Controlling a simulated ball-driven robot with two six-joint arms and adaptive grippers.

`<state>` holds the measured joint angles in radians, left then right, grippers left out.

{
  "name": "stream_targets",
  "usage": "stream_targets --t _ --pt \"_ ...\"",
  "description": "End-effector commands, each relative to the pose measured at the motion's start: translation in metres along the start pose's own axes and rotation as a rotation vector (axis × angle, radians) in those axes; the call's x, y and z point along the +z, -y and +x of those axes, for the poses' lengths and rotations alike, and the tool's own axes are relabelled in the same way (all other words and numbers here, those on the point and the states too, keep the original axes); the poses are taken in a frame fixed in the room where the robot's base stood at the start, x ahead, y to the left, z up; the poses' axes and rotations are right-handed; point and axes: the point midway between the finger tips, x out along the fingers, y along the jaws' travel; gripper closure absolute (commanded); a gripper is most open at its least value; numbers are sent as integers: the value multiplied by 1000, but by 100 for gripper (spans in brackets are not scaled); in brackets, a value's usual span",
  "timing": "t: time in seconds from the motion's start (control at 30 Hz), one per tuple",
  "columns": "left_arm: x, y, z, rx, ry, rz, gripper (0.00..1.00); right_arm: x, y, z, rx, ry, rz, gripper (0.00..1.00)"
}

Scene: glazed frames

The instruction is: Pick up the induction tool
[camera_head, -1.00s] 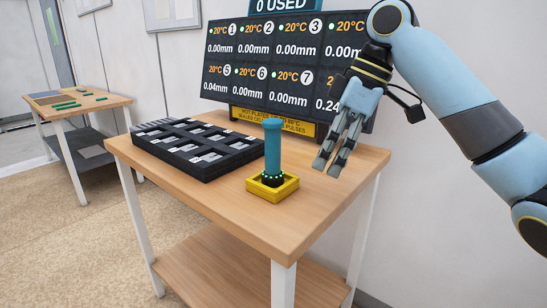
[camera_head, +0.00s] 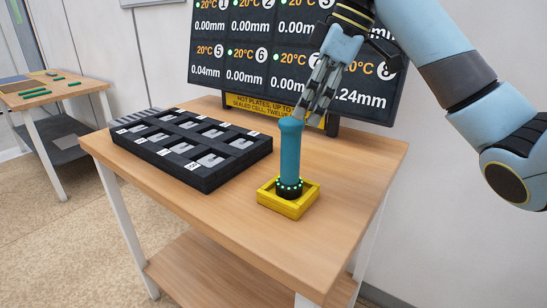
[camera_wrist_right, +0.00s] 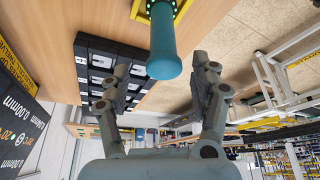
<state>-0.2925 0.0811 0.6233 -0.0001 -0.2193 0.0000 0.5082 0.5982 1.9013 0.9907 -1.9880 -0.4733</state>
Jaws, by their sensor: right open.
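The induction tool (camera_head: 290,150) is a teal upright cylinder with a dark base ringed by green lights. It stands in a yellow square holder (camera_head: 294,208) on the wooden table. My right gripper (camera_head: 308,108) points down beside the top of the tool, its fingers overlapping the tool's upper end in the head view. In the right wrist view, the tool's teal end (camera_wrist_right: 163,62) shows between the two spread fingers, with room on either side. The right gripper is open and empty; contact with the tool cannot be told. My left gripper is not in view.
A black tray of cells (camera_head: 190,145) lies left of the tool on the table (camera_head: 235,215). A dark display panel (camera_head: 255,55) stands behind, close to my right arm. A second table (camera_head: 60,90) with green pieces is at far left. The table's front is clear.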

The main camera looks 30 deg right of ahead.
Motion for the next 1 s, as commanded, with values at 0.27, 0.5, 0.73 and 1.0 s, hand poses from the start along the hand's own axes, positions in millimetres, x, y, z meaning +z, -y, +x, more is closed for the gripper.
stream_targets --t 0.27,0.5,0.73,1.0 --pt "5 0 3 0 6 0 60 0 2 36 -4 0 2 37" --pt "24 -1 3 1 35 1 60 -1 2 60 -2 0 0 37" --pt "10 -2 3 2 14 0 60 -3 9 94 -4 0 1 37" --pt "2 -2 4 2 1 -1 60 -2 8 109 0 1 -1 37"
